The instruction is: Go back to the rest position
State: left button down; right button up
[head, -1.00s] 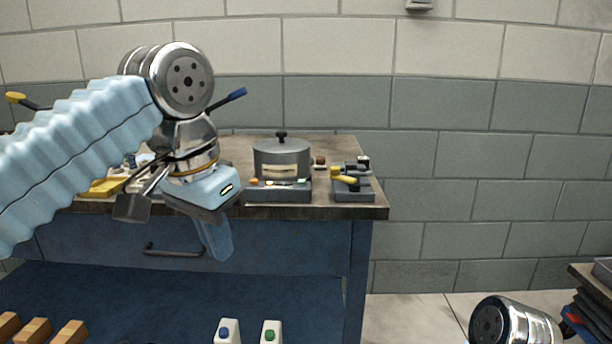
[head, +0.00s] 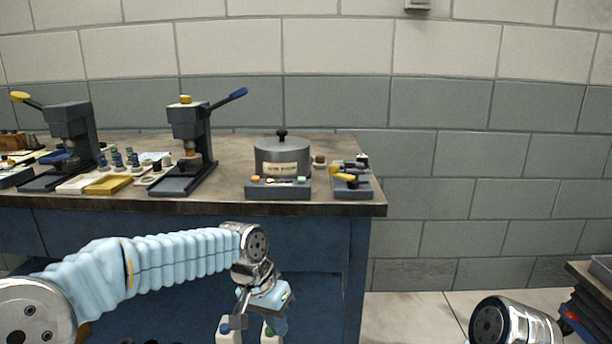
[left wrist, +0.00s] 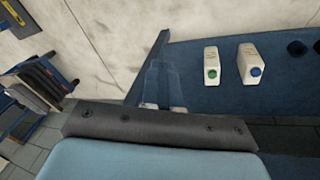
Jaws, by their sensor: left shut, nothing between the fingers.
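My left gripper (head: 279,324) hangs low in front of the blue bench, below the worktop edge, in the head view. Its bluish, see-through fingers also show in the left wrist view (left wrist: 163,88); they are shut with nothing between them. My left arm reaches in from the lower left, bent low. My right gripper is out of view; only a silver joint of my right arm shows at the lower right of the head view.
The workbench (head: 330,209) carries two lever presses, a round lidded pot (head: 282,158) and small trays. Two white bottles, green-capped (left wrist: 211,66) and blue-capped (left wrist: 251,64), stand on the blue lower surface near the gripper. A rack (head: 596,290) stands at right.

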pick_arm(q)
notch_tip(320, 180, down, 16)
jog(key=s+n+h, duration=0.1)
jog(key=s+n, duration=0.1)
jog(key=s+a+f+n, duration=0.2)
jog(key=s+f, duration=0.7)
jog(key=f, duration=0.1)
jog(key=s+a+f+n, duration=0.3)
jog(key=s+f, duration=0.6)
jog(key=f, duration=0.1)
jog(key=shift+w, duration=0.1)
